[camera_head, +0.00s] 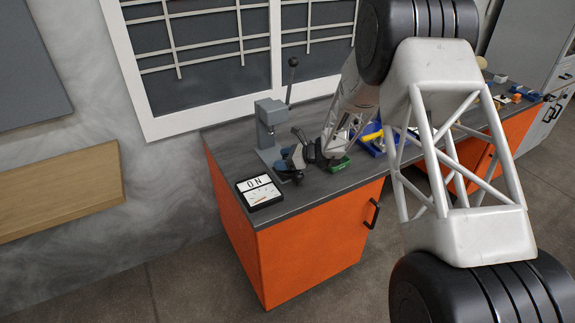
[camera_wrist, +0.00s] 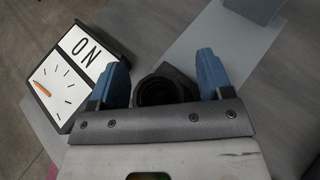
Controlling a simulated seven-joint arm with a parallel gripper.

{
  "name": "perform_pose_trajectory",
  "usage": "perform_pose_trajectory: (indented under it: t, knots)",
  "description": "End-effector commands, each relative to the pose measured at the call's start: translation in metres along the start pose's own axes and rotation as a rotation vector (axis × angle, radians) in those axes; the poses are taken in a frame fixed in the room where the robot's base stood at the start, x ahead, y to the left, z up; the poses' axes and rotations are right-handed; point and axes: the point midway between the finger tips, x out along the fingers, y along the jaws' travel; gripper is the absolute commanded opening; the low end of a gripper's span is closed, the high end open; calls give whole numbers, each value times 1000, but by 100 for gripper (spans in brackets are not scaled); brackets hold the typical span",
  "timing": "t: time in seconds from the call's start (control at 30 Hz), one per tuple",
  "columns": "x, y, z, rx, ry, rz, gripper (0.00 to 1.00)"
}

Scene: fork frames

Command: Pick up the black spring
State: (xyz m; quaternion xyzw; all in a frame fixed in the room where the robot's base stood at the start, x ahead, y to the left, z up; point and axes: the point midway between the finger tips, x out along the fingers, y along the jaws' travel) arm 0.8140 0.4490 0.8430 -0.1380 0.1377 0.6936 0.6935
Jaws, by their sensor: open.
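A black, round, hollow thing (camera_wrist: 158,91), which looks like the black spring, shows in the wrist view between my blue fingers. A dark angular surface is just behind it. My gripper (camera_wrist: 163,80) is open, with one finger on each side of the dark round thing and gaps visible beside it. In the head view my gripper (camera_head: 287,163) is low over the left end of the workbench, beside the grey press. The spring cannot be made out clearly there, as the gripper and arm cover that spot.
A panel marked ON with a dial (camera_head: 259,192) lies left of my gripper on the workbench (camera_head: 325,184). A grey lever press (camera_head: 267,127) stands just behind. A green bin (camera_head: 340,164) is close on the right, with a blue bin (camera_head: 372,147) farther right.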

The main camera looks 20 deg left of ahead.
Motion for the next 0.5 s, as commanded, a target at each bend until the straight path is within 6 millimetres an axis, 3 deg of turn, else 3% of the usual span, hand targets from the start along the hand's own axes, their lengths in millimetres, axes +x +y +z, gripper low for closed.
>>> perform_pose_trajectory:
  t: [0.37,0.5]
  knots:
    - [0,0,0,0,0,0,73]
    - [0,0,0,0,0,0,52]
